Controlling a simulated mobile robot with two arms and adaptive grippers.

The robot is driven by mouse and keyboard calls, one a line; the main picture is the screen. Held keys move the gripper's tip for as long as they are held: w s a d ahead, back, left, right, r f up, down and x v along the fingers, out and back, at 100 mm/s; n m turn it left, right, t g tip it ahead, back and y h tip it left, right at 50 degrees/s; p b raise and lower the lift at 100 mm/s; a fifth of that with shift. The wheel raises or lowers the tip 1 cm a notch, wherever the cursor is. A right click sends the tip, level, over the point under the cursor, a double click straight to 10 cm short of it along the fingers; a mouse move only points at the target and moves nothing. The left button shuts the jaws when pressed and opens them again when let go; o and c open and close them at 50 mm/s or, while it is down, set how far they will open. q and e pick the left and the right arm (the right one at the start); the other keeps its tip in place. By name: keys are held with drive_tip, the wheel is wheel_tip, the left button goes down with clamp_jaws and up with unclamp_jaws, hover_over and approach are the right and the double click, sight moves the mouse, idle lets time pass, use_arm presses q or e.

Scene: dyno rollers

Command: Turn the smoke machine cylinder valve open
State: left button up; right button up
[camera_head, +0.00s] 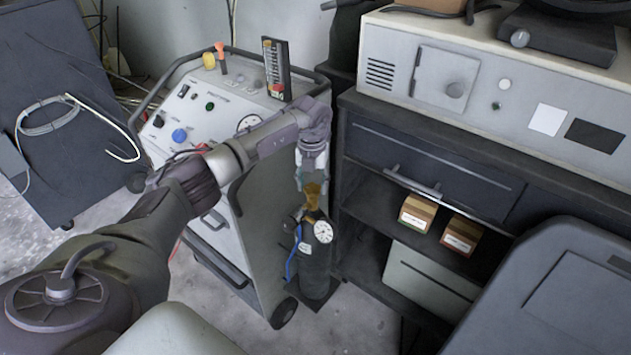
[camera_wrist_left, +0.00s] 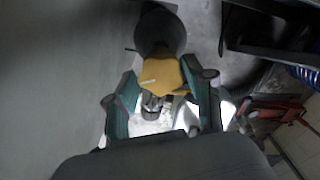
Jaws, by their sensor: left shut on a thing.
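The dark gas cylinder (camera_head: 316,262) stands upright beside the grey smoke machine (camera_head: 262,200) and carries a round white gauge (camera_head: 323,231) and a blue hose. The yellow-brown valve knob (camera_head: 312,193) is on top of the cylinder. My left gripper (camera_head: 312,182) comes down over the knob from above. In the left wrist view the yellow valve knob (camera_wrist_left: 161,76) sits between the two green-padded fingers of my left gripper (camera_wrist_left: 162,95), which is shut on it. The gripper partly covers the knob in the head view. My right gripper is not in view.
A dark cabinet (camera_head: 430,150) with a drawer and small boxes (camera_head: 417,214) stands close to the cylinder's right. A grey lidded unit (camera_head: 560,290) fills the lower right. A dark panel with a coiled cable (camera_head: 48,127) stands at the left.

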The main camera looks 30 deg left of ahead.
use_arm(q)
drive_tip(key=n+p, duration=0.4)
drive_tip(key=n, duration=0.3)
drive_tip(key=shift+r, duration=0.15)
drive_tip(key=n+p, duration=0.3)
drive_tip(key=n, duration=0.2)
drive_tip(key=shift+n, duration=0.3)
drive_tip(key=shift+w, duration=0.1)
drive_tip(key=o, duration=1)
drive_tip(key=shift+o, duration=0.7)
drive_tip(key=shift+w+d+f, duration=0.1)
drive_tip(key=shift+w+f, duration=0.1)
drive_tip(key=shift+w, duration=0.05)
